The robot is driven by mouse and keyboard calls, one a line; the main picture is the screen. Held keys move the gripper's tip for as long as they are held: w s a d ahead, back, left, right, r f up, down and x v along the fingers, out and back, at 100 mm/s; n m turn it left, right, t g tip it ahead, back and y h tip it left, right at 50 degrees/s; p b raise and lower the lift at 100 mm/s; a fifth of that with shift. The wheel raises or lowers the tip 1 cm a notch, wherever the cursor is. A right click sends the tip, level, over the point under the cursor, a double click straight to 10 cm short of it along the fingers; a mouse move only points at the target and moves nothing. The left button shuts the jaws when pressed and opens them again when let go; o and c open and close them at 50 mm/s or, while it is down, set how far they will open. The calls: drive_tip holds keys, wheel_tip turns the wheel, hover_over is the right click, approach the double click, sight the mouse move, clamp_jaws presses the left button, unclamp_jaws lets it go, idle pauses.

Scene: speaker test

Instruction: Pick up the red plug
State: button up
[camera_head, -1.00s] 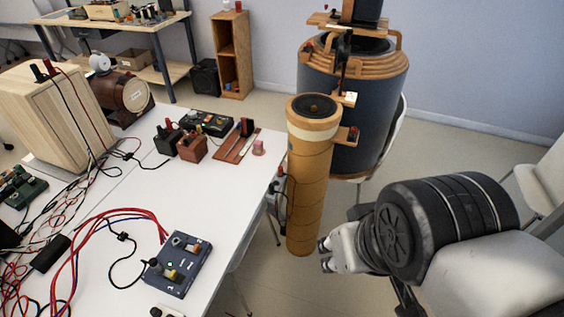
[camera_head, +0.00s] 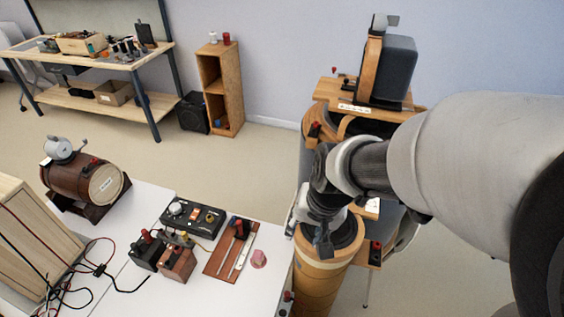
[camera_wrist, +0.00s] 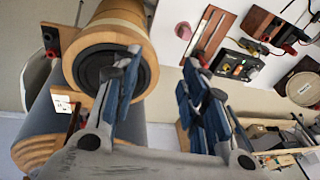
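My gripper (camera_head: 308,232) is above the top of the tan wrapped column in the head view. In the wrist view my gripper (camera_wrist: 166,62) has its two blue-padded fingers spread apart, with nothing held between them. Several small red plugs or terminals show, and I cannot tell which one is the task's. One red-topped plug (camera_head: 240,226) is on a wooden board on the white table. Another red terminal (camera_head: 146,236) tops a small dark box. A red and black terminal (camera_head: 376,248) sits on a bracket beside the column. The gripper is apart from the table plugs.
The tan column (camera_head: 318,282) stands at the white table's (camera_head: 225,300) right edge, with a large coil apparatus (camera_head: 308,165) behind it. A black control box (camera_head: 193,218) and a wooden barrel (camera_head: 82,178) are on the table. Open floor lies towards the wooden shelf (camera_head: 235,90).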

drive_tip(key=w+a+f+m+g+p, duration=0.2)
drive_tip(key=w+a+f+m+p, duration=0.15)
drive_tip(key=f+p, duration=0.45)
drive_tip(key=m+h+p, duration=0.1)
drive_tip(key=m+p, duration=0.1)
drive_tip(key=p, duration=0.5)
hover_over(287, 294)
wheel_tip(287, 294, down, 9)
drive_tip(key=shift+g, duration=0.3)
drive_tip(key=f+b, duration=1.2)
drive_tip(key=shift+w+a, duration=0.1)
drive_tip(key=shift+a, duration=0.15)
drive_tip(key=f+b, duration=0.1)
drive_tip(key=b, duration=0.1)
drive_tip(key=f+b, duration=0.3)
drive_tip(key=f, duration=0.1)
drive_tip(key=shift+d+f+b, duration=0.1)
drive_tip(key=shift+d+b, duration=0.15)
drive_tip(key=shift+b, duration=0.15)
drive_tip(key=shift+c, duration=0.3)
clamp_jaws()
